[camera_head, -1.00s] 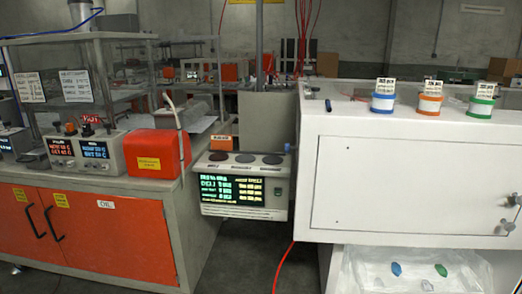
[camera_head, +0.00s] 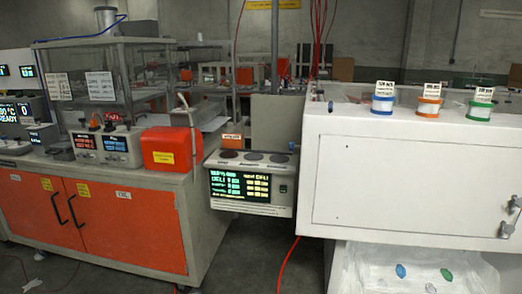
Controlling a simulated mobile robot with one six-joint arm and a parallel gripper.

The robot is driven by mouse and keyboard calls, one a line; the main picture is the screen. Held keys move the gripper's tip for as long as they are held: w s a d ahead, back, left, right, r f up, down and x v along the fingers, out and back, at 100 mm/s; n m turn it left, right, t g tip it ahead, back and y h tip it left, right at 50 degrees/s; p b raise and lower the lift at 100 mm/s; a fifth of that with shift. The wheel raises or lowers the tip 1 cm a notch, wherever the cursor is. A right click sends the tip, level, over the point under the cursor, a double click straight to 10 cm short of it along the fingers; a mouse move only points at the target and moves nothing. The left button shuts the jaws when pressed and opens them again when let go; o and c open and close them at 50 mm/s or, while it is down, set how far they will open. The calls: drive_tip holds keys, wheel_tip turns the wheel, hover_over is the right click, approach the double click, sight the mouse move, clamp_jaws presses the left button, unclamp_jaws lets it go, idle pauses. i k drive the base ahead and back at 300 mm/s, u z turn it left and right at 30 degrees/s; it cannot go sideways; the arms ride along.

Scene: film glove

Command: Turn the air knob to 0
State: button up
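No knob here can be read clearly as the air knob. Two small control boxes stand on the left bench, one with a red display (camera_head: 86,143) and one with a blue display (camera_head: 115,143). Small dark and red parts (camera_head: 95,122) show above them, too small to tell if they are knobs. A grey unit with three dark round discs on top and a lit green and yellow display (camera_head: 240,186) stands in the middle. A small blue fitting (camera_head: 293,146) is at its right back corner. My gripper is not in view.
The left bench has orange doors (camera_head: 130,222); an orange box (camera_head: 168,148) stands on it. A large white cabinet (camera_head: 400,180) fills the right, with several colour-banded jars on top. A red hose (camera_head: 287,262) lies on the floor between. Grey floor (camera_head: 240,255) is open there.

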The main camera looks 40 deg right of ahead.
sight(292, 146)
drive_tip(key=u, duration=0.15)
drive_tip(key=i, duration=0.95)
drive_tip(key=u, duration=0.25)
